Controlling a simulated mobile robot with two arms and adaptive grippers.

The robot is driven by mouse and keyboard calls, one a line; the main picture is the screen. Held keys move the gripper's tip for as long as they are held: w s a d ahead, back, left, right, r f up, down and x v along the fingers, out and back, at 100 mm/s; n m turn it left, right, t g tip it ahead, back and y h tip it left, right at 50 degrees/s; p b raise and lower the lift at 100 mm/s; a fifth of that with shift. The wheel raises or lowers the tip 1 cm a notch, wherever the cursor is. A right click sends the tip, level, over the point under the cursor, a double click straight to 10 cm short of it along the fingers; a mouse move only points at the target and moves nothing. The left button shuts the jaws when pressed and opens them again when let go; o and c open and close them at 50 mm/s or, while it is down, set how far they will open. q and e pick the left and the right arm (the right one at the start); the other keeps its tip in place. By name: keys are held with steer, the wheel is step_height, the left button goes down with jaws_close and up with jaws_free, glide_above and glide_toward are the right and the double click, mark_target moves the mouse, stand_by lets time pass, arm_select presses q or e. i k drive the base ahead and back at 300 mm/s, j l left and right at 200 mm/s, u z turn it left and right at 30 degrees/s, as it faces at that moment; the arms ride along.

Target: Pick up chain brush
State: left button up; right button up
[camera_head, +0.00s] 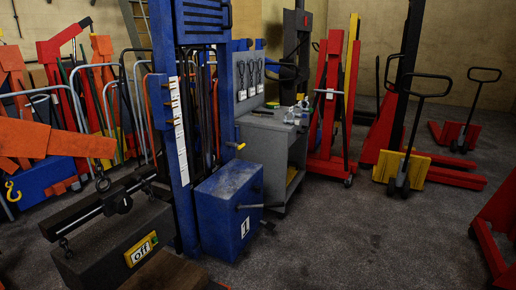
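I cannot make out a chain brush for certain in the head view. Small clear and pale items (298,113) stand on top of a grey cabinet (262,128), too small to identify. Several dark hand tools hang on a grey panel (249,76) above that cabinet. Neither of my grippers shows in this view.
A blue box (229,208) stands in front of the cabinet. A dark box with an "off" sign (142,249) and a black bar stand at the lower left. Orange and red equipment crowds the left. Red lifters and a pallet jack (401,172) stand behind. Grey floor (355,235) is clear at centre right.

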mark_target(256, 113)
steer(key=i+l, duration=0.15)
steer(key=i, duration=0.45)
steer(key=i+l, duration=0.1)
steer(key=i, duration=0.45)
steer(key=i+l+u, duration=0.1)
steer(key=i, duration=0.5)
steer(key=i+l, duration=0.25)
steer(key=i, duration=0.35)
steer(key=i+l, duration=0.15)
steer(key=i, duration=0.4)
steer(key=i+l+u, duration=0.1)
steer(key=l, duration=0.25)
steer(key=i+l, duration=0.25)
steer(key=l+u, duration=0.05)
steer(key=l, duration=0.05)
